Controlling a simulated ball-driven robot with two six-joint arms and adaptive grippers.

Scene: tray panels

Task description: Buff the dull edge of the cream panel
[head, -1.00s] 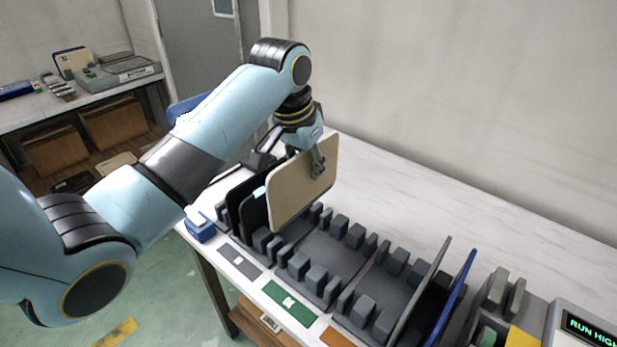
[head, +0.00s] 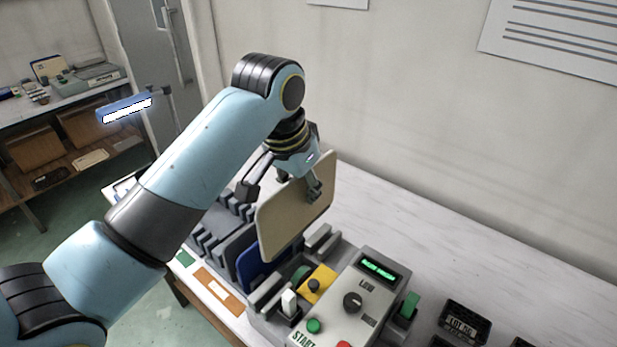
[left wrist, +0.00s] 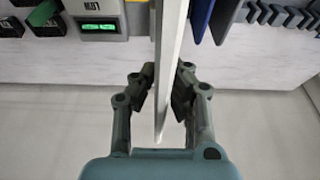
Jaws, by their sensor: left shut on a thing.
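The cream panel (head: 290,222) hangs upright in my left gripper (head: 313,188), which is shut on its upper edge. In the left wrist view the panel (left wrist: 171,62) shows edge-on between the fingers (left wrist: 161,92). The buffing machine (head: 368,290) has a lit green display, a knob and a green roller (head: 301,272) beside a yellow plate (head: 317,288). Whether the panel's lower edge touches the machine, I cannot tell. My right gripper is out of view.
The dark slotted rack (head: 212,243) stands left of the panel, partly behind my arm. Dark bins (head: 466,322) sit at the lower right. The white table (head: 430,240) behind the machine is clear.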

